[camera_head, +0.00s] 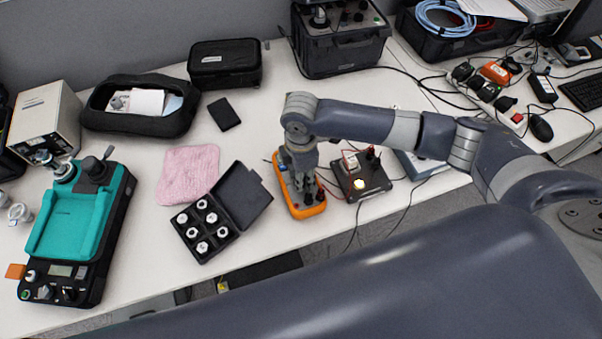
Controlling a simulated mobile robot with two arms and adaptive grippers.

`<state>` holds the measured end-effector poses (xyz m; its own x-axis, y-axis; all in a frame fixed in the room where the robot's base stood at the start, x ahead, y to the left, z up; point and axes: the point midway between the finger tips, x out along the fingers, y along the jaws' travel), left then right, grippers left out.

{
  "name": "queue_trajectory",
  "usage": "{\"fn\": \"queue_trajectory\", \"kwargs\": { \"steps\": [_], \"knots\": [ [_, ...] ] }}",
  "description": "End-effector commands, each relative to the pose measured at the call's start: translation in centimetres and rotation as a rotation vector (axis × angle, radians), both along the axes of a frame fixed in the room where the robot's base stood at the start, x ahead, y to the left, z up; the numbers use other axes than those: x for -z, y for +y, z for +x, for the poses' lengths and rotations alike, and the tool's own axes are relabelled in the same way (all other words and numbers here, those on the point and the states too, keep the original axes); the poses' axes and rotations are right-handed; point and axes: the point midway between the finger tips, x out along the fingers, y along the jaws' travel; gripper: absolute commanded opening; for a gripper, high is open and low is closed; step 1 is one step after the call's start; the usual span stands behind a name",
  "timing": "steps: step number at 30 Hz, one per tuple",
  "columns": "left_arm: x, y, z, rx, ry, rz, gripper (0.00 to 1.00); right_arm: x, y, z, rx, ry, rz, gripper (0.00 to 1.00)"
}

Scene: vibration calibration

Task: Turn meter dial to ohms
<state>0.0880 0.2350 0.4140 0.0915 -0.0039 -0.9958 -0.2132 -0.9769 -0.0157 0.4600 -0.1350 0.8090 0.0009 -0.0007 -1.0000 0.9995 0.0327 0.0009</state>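The orange handheld meter (308,211) lies on the white table, near its front edge. Its dial is hidden under my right gripper, and part of its face is covered. My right gripper (306,186) points down over the middle of the meter. It is too small and dark to tell whether its fingers are open or shut, or whether they touch the dial. My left gripper is not in view.
A black box with a yellow-white light (361,185) and red leads stands just right of the meter. An open black case of weights (226,238) lies to its left, with a pink cloth (188,174) behind. A teal-topped instrument (72,224) stands far left.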

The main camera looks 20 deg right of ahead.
Motion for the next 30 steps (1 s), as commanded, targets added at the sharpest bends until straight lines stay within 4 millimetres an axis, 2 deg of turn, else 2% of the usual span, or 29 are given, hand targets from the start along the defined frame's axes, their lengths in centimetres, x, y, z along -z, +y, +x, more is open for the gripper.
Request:
{"fn": "queue_trajectory", "kwargs": {
  "steps": [11,17,30],
  "knots": [
    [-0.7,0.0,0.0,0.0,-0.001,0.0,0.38,-0.2,0.0,0.0,0.03,0.001,0.001,0.04],
    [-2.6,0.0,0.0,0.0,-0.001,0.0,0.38,-0.5,0.1,-0.1,0.13,0.004,0.002,0.04],
    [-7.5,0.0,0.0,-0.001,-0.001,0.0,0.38,-0.5,0.2,-0.2,0.473,0.004,0.002,0.04]
  ]
}}
